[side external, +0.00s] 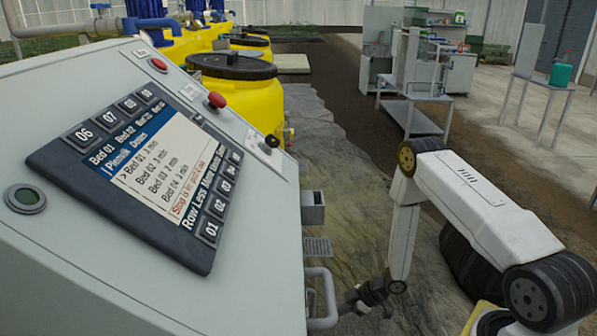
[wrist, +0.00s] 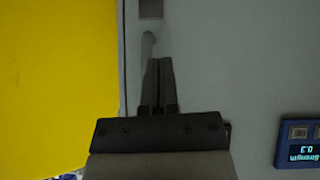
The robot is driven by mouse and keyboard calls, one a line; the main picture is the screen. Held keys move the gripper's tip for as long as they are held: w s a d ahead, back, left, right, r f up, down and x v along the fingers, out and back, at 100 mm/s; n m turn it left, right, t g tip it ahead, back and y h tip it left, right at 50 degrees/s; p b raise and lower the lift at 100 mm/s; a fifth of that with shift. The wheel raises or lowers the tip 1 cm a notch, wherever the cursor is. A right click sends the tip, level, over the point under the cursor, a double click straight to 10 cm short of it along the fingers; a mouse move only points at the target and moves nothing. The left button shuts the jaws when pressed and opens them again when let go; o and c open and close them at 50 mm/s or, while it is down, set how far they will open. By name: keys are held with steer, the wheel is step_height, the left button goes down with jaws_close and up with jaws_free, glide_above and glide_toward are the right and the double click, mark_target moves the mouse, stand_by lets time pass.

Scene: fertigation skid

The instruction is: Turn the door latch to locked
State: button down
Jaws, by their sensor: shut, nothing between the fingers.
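My gripper (wrist: 159,62) is shut and empty in the wrist view, with its fingers together in front of a grey panel. A slim grey upright bar (wrist: 148,44), which looks like the latch or a handle, stands just beyond and left of the fingertips; the fingers hide its lower part. I cannot tell whether they touch it, or which way the latch is turned. In the side view my gripper (side external: 352,298) is low beside the cabinet, close to a pale loop handle (side external: 329,298). The cabinet's edge hides much of that face.
The grey cabinet (side external: 255,215) carries a screen with buttons (side external: 140,165) and red knobs. A grey box (side external: 313,207) juts from its side. Yellow tanks (side external: 240,95) stand behind. In the wrist view a yellow surface (wrist: 60,85) lies left and a blue display unit (wrist: 298,143) right.

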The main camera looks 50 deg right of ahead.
stand_by(0.3)
steer(key=s+d+f+x, duration=0.1)
steer(key=x, duration=1.1)
steer(key=shift+f, duration=0.65)
steer(key=shift+w+d, duration=0.1)
